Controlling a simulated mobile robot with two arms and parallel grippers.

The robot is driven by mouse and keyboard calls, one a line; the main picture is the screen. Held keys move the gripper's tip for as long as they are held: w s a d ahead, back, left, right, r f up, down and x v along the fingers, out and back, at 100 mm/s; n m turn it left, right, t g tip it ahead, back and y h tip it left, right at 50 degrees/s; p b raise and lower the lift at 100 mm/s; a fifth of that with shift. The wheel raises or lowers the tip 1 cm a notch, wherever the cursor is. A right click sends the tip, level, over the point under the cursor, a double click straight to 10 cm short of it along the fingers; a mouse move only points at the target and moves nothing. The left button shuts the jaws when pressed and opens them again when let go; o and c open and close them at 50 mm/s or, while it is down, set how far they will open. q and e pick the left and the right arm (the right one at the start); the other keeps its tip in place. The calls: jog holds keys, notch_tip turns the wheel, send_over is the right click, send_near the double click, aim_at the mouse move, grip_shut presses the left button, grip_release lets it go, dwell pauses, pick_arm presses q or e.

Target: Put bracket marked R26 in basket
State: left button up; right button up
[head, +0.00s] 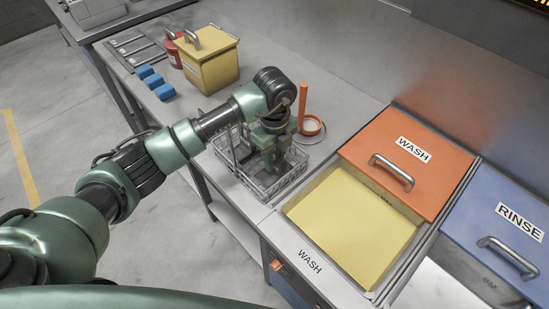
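The grey wire basket (267,190) stands on the metal counter, left of the WASH tank. My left gripper (276,162) points down over the basket, its fingers at or inside the rim. I cannot tell whether it is open or shut, or whether it holds anything. I cannot make out a bracket or an R26 mark; the gripper and the wire mesh hide part of the basket's inside. My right gripper is not in view.
The WASH tank holds yellow liquid (350,225), with an orange lid (408,160) behind it. A blue RINSE lid (505,220) is at right. A yellow box (207,62) and blue blocks (154,81) stand farther back.

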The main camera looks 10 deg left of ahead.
pick_arm(q)
notch_tip(320, 180, up, 11)
jog(key=b, duration=0.2)
jog(key=shift+b, duration=0.3)
jog(key=shift+r, duration=0.35)
